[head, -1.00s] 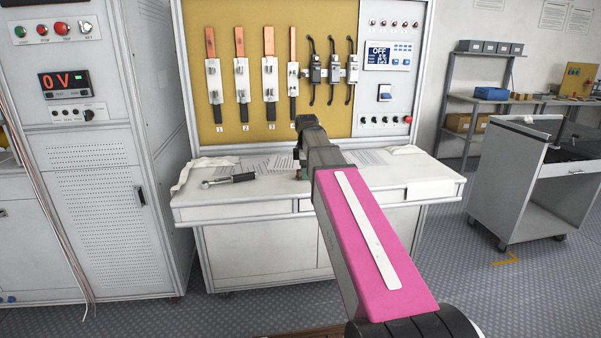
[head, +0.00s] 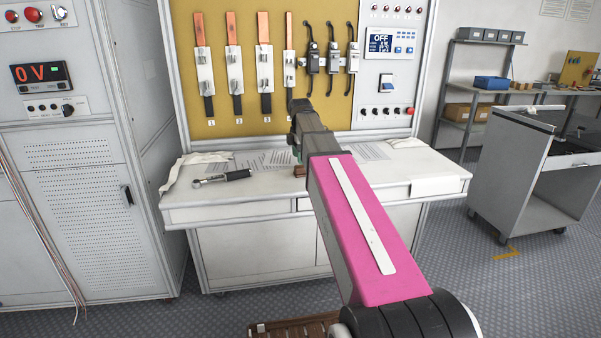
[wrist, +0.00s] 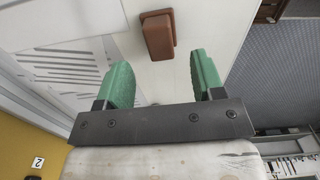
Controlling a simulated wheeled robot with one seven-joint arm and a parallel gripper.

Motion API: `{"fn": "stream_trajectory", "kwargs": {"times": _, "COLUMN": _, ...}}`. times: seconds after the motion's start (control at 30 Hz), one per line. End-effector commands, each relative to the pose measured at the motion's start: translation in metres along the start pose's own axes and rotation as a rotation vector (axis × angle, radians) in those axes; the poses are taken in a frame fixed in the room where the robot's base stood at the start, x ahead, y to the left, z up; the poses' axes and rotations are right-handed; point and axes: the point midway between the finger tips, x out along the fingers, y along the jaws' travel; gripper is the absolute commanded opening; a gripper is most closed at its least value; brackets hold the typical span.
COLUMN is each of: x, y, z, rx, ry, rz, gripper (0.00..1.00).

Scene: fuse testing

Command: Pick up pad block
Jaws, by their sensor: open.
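The pad block, a small reddish-brown block (wrist: 157,37), lies on the white worktop at the upper middle of the wrist view. In the head view its brown edge (head: 299,171) shows on the bench, partly hidden by my arm. My gripper (wrist: 158,62) is open with two green fingers and nothing between them. The block appears beyond the fingertips, roughly in line with the gap and apart from both fingers. In the head view the gripper is mostly hidden behind my dark and pink arm.
The white bench (head: 240,213) carries a torque wrench (head: 222,177), printed sheets (head: 262,161) and a cloth (head: 190,166). A yellow panel (head: 220,118) with fuses and switches rises behind it. A grey cabinet (head: 75,240) stands left and a cart (head: 525,180) right.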

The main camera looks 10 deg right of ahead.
Motion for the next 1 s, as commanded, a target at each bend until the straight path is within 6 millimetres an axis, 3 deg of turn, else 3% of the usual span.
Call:
{"fn": "stream_trajectory", "kwargs": {"times": 0.17, "x": 0.009, "y": 0.000, "z": 0.001, "rx": 0.001, "ry": 0.000, "rz": 0.000, "gripper": 0.62}}
{"fn": "stream_trajectory", "kwargs": {"times": 0.5, "x": 0.050, "y": 0.000, "z": 0.002, "rx": 0.001, "ry": 0.000, "rz": -0.001, "gripper": 0.62}}
{"fn": "stream_trajectory", "kwargs": {"times": 0.77, "x": 0.053, "y": 0.000, "z": 0.002, "rx": 0.001, "ry": 0.000, "rz": 0.001, "gripper": 0.62}}
{"fn": "stream_trajectory", "kwargs": {"times": 0.93, "x": 0.053, "y": 0.000, "z": 0.002, "rx": 0.001, "ry": 0.000, "rz": 0.001, "gripper": 0.10}}
{"fn": "stream_trajectory", "kwargs": {"times": 1.0, "x": 0.053, "y": 0.000, "z": 0.002, "rx": 0.001, "ry": 0.000, "rz": 0.001, "gripper": 0.08}}
